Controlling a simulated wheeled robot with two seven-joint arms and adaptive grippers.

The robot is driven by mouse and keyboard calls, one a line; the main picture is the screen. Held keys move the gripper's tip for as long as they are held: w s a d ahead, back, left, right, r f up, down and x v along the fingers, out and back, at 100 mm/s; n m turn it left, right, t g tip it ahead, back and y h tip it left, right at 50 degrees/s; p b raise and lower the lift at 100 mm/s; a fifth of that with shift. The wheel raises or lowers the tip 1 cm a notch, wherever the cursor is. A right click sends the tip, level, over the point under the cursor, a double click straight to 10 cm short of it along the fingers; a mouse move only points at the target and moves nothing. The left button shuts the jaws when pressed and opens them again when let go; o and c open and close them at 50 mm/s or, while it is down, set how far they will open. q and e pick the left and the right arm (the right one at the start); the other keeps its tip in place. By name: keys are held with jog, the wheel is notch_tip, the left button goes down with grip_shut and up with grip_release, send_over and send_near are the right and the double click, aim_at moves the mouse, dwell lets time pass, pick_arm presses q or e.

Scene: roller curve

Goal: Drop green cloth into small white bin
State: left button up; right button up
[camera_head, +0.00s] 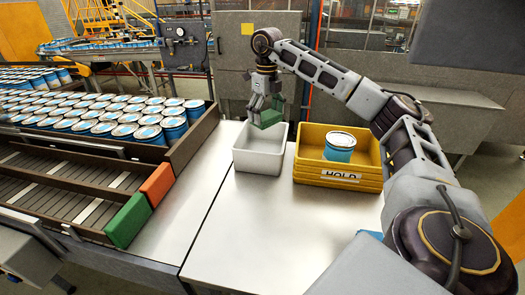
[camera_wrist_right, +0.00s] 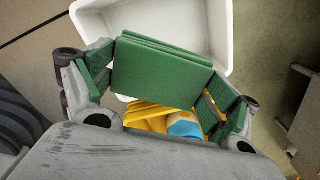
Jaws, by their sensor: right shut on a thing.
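The green cloth (camera_head: 268,118) is a folded, layered square held by my right gripper (camera_head: 265,106) above the small white bin (camera_head: 258,160). In the right wrist view the cloth (camera_wrist_right: 160,75) sits between the two fingers (camera_wrist_right: 160,95), with the white bin (camera_wrist_right: 222,30) beyond and below it. The cloth appears over the bin's far part, near the rim in the head view; it hides part of the bin's opening. My left gripper is not in view.
A yellow HOLD bin (camera_head: 338,180) with a blue-labelled can (camera_head: 340,147) inside stands right of the white bin. Rows of similar cans (camera_head: 125,120) fill the conveyor at left, by orange (camera_head: 157,184) and green (camera_head: 127,221) blocks. The front tabletop (camera_head: 265,235) is clear.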

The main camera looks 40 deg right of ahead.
jog(key=shift+m, duration=1.2)
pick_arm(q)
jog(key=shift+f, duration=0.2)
pick_arm(e)
jog(key=shift+f, duration=0.25)
jog(key=shift+f+b, duration=1.95)
jog(key=shift+f, duration=0.2)
jog(key=shift+f+b, duration=0.35)
jog(key=shift+f, duration=0.25)
jog(key=o, duration=0.6)
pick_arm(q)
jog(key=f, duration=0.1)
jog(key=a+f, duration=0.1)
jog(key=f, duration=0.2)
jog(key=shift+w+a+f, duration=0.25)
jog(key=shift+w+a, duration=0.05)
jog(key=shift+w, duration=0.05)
pick_arm(e)
jog(key=shift+o, duration=0.8)
